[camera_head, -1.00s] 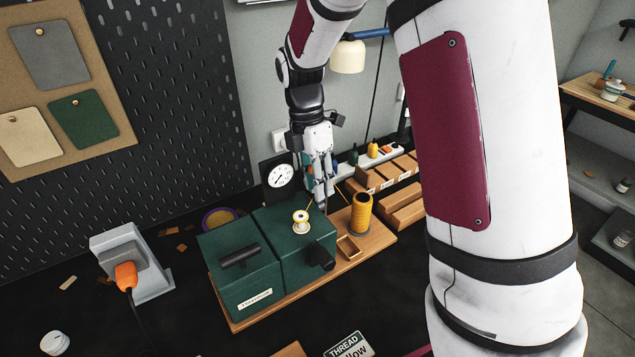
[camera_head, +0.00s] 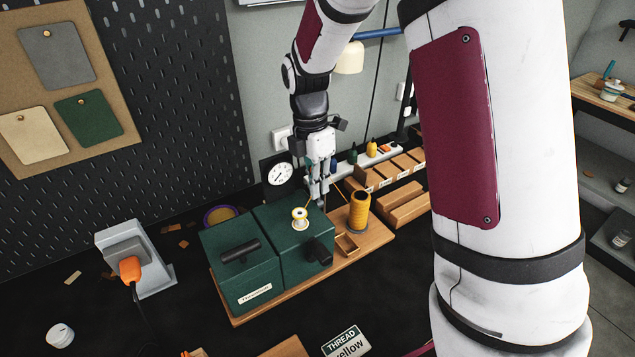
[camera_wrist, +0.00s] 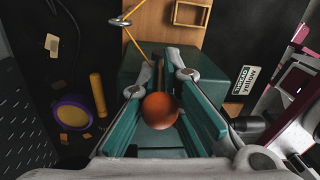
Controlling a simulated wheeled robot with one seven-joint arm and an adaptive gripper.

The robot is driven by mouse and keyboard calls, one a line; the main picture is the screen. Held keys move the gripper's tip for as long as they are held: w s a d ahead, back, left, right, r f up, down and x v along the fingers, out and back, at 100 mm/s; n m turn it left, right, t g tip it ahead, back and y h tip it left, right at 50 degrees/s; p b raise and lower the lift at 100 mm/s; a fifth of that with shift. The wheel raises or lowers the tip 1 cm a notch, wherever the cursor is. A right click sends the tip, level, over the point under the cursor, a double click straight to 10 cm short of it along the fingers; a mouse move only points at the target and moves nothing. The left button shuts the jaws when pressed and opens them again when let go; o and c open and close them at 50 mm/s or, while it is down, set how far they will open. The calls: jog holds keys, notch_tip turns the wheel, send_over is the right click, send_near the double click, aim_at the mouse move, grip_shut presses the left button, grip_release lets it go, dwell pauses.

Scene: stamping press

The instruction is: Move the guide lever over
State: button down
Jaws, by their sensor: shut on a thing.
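The guide lever shows in the wrist view as an orange-brown ball knob (camera_wrist: 159,110) between my finger pads. In the head view the knob is hidden by the fingers.
A small yellow-thread bobbin (camera_head: 299,216) sits on the machine. A tall yellow spool (camera_head: 359,212) stands close to the right of my gripper on the wooden base (camera_head: 375,240). A black knob (camera_head: 320,251) sticks out in front. A dial gauge (camera_head: 279,174) stands behind.

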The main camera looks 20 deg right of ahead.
jog(key=shift+s+d+r+t+p, duration=0.15)
jog(key=shift+s+t+p, duration=0.25)
jog(key=shift+t, duration=0.3)
jog(key=shift+w+t, duration=0.1)
jog(key=shift+t, duration=0.3)
jog(key=c, duration=1.7)
grip_release()
jog(key=shift+d, duration=0.15)
